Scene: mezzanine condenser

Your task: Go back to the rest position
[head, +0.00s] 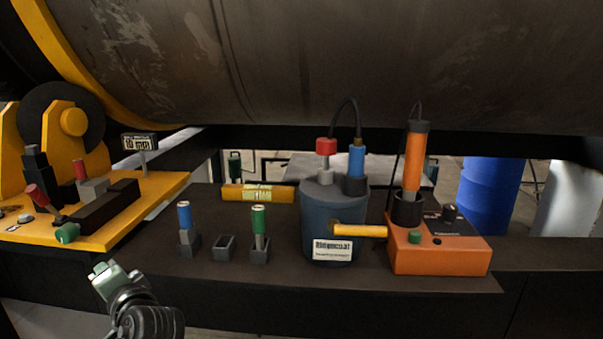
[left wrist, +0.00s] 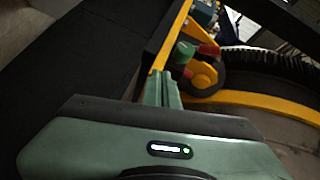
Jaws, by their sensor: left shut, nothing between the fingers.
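My left gripper (head: 103,275) is at the lower left of the head view, in front of the dark bench's front edge. It is shut and empty, apart from everything on the bench. In the left wrist view its closed fingers (left wrist: 162,90) point up the picture, with the yellow machine beyond them. My right gripper does not show in either view.
The dark bench (head: 330,278) carries a blue-handled tool (head: 184,225), an empty holder (head: 224,247), a green-handled tool (head: 259,225), a dark blue pot (head: 320,215) and an orange station (head: 440,258). A yellow machine base (head: 150,195) stands left. A large tank (head: 330,60) hangs behind.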

